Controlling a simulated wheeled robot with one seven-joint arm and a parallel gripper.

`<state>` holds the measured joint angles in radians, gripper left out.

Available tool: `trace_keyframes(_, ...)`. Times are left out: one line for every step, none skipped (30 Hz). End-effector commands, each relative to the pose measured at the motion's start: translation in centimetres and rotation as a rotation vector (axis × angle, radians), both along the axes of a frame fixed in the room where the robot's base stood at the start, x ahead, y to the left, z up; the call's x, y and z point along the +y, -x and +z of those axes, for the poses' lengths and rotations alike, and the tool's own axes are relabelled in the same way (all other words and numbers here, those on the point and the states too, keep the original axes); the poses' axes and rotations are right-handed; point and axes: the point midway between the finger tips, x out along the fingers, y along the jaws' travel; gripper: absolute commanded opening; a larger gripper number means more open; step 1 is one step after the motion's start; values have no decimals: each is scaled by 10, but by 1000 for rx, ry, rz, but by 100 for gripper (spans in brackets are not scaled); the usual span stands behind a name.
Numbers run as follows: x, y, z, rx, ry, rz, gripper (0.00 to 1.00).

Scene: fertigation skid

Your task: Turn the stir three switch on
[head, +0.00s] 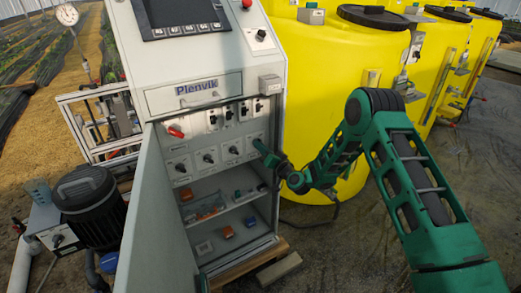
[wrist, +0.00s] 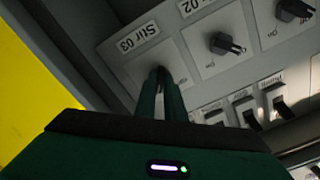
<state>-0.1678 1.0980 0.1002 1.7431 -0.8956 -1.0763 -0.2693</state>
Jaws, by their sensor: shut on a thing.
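The stir three switch sits on a pale plate labelled "Stir 03" (wrist: 138,38) in the wrist view. My gripper (wrist: 160,80) is shut on its knob, and the fingers hide most of it, so I cannot tell which way the knob points. In the head view my gripper (head: 262,150) reaches into the open cabinet from the right, at the right end of the row of rotary switches, and covers the switch there.
The stir two switch (wrist: 228,44) is beside it with a black knob. Black toggle breakers (wrist: 247,112) are close by. The open cabinet door (head: 145,215) stands at the left. Yellow tanks (head: 325,85) stand on the right, behind my arm.

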Motion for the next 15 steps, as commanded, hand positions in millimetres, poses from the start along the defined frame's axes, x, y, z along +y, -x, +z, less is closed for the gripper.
trace_keyframes(0, 2, -6, 24, -17, 2, 0)
trace_keyframes(0, 2, -5, 32, -30, 2, 0)
trace_keyframes(0, 2, -6, 43, -44, 2, 0)
trace_keyframes(0, 3, -6, 49, -53, 2, 0)
trace_keyframes(0, 3, -6, 55, -62, 2, 0)
trace_keyframes(0, 3, -6, 63, -73, 3, 0)
trace_keyframes(0, 3, -6, 68, -80, 3, 0)
trace_keyframes(0, 3, -6, 72, -86, 3, 0)
trace_keyframes(0, 3, -6, 76, -92, 3, 0)
trace_keyframes(0, 3, -6, 80, -97, 3, 0)
trace_keyframes(0, 3, -6, 82, -100, 3, 0)
trace_keyframes(0, 3, -6, 85, -105, 3, 0)
trace_keyframes(0, 3, -6, 86, -107, 3, 0)
trace_keyframes(0, 3, -6, 87, -109, 3, 0)
trace_keyframes(0, 3, -6, 89, -110, 2, 0)
